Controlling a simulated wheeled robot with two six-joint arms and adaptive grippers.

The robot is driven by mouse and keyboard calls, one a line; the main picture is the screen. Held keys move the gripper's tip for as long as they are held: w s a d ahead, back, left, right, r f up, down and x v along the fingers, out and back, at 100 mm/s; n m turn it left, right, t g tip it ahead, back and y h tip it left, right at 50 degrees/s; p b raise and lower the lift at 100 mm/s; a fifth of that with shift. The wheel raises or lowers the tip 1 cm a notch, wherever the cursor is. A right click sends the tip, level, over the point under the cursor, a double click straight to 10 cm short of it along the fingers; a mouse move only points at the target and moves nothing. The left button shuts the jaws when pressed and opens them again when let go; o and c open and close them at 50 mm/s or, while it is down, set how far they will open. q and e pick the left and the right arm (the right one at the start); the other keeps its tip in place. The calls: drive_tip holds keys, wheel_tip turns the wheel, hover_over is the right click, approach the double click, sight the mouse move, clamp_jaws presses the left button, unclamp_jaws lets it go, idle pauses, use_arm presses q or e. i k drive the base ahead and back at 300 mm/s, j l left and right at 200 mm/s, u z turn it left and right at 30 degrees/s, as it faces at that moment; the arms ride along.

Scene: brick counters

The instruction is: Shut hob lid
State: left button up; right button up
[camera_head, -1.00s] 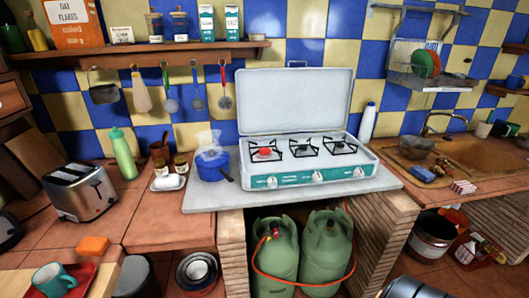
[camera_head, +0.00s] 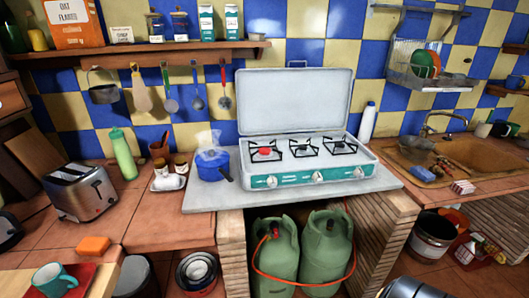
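The hob's lid (camera_head: 295,101) is a pale grey-white panel. It stands up, open, along the back edge of the hob, near the tiled wall. The hob (camera_head: 310,172) is a white and teal camping stove with several knobs along its front. Neither of my grippers is in view.
A blue pot (camera_head: 214,168) stands close to the hob's left side, with something whitish and translucent above it. A white bottle (camera_head: 367,122) stands behind the hob's right end. Utensils hang from the shelf (camera_head: 170,52) at the upper left. Green gas bottles (camera_head: 325,255) stand below.

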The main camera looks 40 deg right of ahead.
sight(276, 100)
drive_tip(key=z, duration=0.4)
drive_tip(key=j+z, duration=0.1)
drive_tip(key=z, duration=0.3)
drive_tip(key=k+z, duration=0.1)
drive_tip(key=z, duration=0.65)
drive_tip(key=k+j, duration=0.05)
drive_tip(key=k, duration=0.05)
